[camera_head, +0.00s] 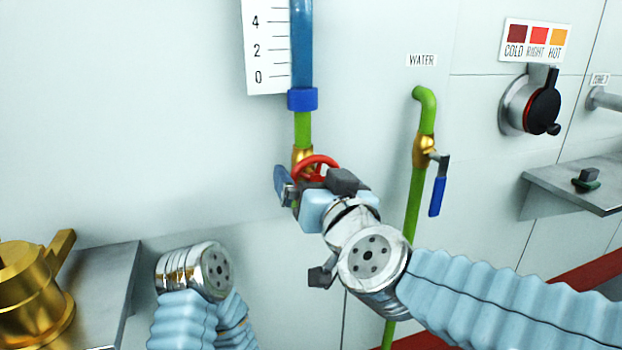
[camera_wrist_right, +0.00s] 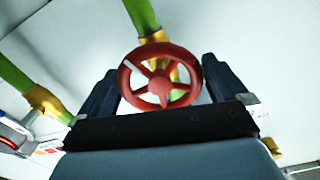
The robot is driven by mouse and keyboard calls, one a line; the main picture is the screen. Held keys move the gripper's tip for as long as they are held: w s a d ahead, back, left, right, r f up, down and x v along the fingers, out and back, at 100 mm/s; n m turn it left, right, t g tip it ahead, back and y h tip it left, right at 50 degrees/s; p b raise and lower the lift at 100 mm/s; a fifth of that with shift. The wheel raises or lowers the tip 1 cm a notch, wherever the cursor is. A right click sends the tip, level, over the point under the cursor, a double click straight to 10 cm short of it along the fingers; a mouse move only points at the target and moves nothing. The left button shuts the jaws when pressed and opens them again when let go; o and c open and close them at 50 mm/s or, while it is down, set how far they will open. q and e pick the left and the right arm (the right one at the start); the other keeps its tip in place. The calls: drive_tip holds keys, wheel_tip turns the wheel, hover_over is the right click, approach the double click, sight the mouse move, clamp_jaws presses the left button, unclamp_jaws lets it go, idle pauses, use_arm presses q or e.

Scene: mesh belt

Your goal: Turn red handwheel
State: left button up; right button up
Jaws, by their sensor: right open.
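The red handwheel (camera_head: 316,163) sits on a brass valve (camera_head: 302,155) on the green pipe below the blue gauge tube. My right gripper (camera_head: 306,178) is at the wheel and hides its lower part in the head view. In the right wrist view the whole spoked wheel (camera_wrist_right: 160,77) shows between the two dark fingers (camera_wrist_right: 160,85). The fingers are open, one on each side of the wheel, with a visible gap at the left; whether the right one touches I cannot tell. My left arm shows at the lower left, but its gripper is out of sight.
A second green pipe (camera_head: 413,205) with a blue-handled lever valve (camera_head: 437,195) stands to the right. A dial with a black handle (camera_head: 541,103) and a grey shelf (camera_head: 580,181) are farther right. A brass fitting (camera_head: 30,285) sits at the lower left.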

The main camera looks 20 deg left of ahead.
drive_tip(key=shift+x, duration=1.1)
drive_tip(key=shift+c, duration=0.2)
drive_tip(key=c, duration=0.7)
drive_tip(key=shift+m+p, duration=0.3)
drive_tip(key=shift+c, duration=0.2)
drive_tip(key=o, duration=0.8)
drive_tip(key=p+v, duration=0.1)
drive_tip(key=v, duration=1.3)
drive_tip(key=shift+p, duration=0.35)
